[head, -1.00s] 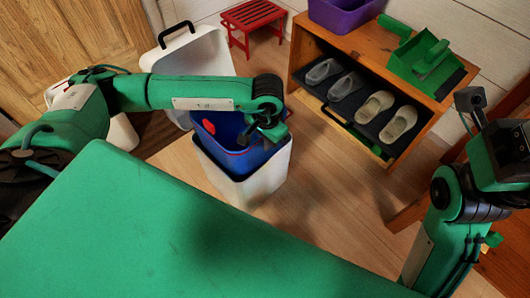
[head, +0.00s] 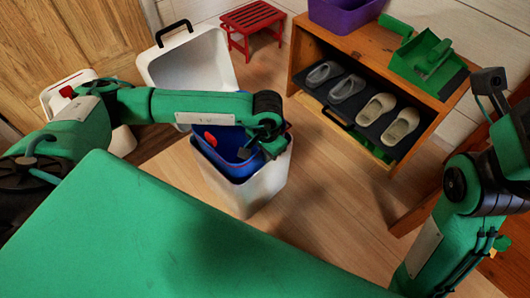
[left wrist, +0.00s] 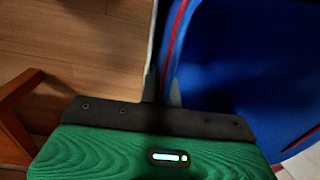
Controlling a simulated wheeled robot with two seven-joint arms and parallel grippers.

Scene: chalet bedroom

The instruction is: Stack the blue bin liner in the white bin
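The white bin (head: 262,190) stands on the wooden floor in the middle of the head view. The blue bin liner (head: 211,153), with a red patch on its rim, sits partly inside the bin's mouth and looks tilted. My left gripper (head: 258,146) is at the liner's right side. In the left wrist view, the fingers (left wrist: 163,92) are close together at the edge of the blue liner (left wrist: 235,60), which has a red line along it. They look shut on its wall, though the contact is mostly dark.
A larger white container with a black handle (head: 188,62) stands behind the bin. Another white container (head: 72,88) is at the left. A wooden shoe rack (head: 300,75) with several shoes stands at the right. A red stool (head: 252,18) is behind. Floor is clear right of the bin.

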